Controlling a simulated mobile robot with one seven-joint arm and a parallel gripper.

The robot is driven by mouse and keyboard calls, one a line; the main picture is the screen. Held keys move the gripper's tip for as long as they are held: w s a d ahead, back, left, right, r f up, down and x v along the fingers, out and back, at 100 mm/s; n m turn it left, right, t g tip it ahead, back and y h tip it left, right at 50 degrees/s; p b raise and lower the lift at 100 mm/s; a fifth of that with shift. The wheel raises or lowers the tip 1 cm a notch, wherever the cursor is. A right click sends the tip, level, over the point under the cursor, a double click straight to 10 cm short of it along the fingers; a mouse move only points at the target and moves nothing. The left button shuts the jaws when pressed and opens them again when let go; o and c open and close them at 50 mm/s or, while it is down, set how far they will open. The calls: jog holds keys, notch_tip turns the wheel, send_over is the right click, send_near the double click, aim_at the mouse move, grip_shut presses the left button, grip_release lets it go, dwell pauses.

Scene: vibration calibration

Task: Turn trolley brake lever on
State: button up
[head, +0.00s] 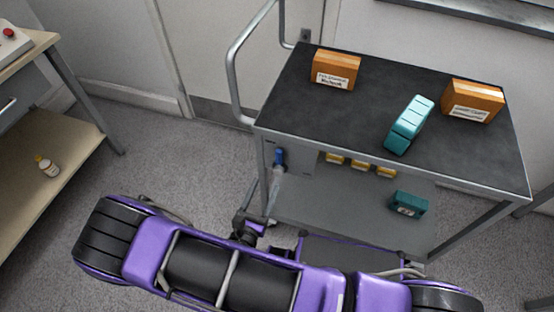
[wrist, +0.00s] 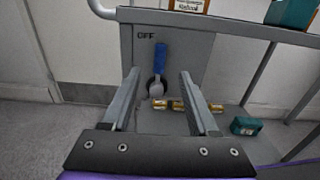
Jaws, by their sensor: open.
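The trolley (head: 310,120) has a dark top and a grey frame, and its end panel (wrist: 190,48) faces my gripper. The brake lever (head: 279,157) has a blue handle and hangs on that end in the head view. In the wrist view the lever (wrist: 160,58) stands upright, blue grip at the top and grey shaft below, just right of the "OFF" label. My gripper (wrist: 160,76) is open and empty, one finger on each side of the lever in the picture. I see no contact, and the remaining depth gap is unclear.
Orange boxes (head: 336,69) and a teal case (head: 409,125) stand on the trolley top. Small yellow-labelled items (head: 359,164) and a teal box (head: 408,205) are on the lower shelf. A tubular handle (head: 234,75) rises at the trolley's left. A bench (head: 50,150) stands left, with clear floor between.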

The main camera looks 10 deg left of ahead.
aim_at(278, 156)
jog(key=w, duration=0.7)
jog(key=w+d, duration=0.1)
jog(key=w, duration=0.2)
jog(key=shift+w+b, duration=0.35)
jog(key=shift+w, duration=0.05)
grip_shut()
jog(key=shift+a, duration=0.1)
dwell(0.7)
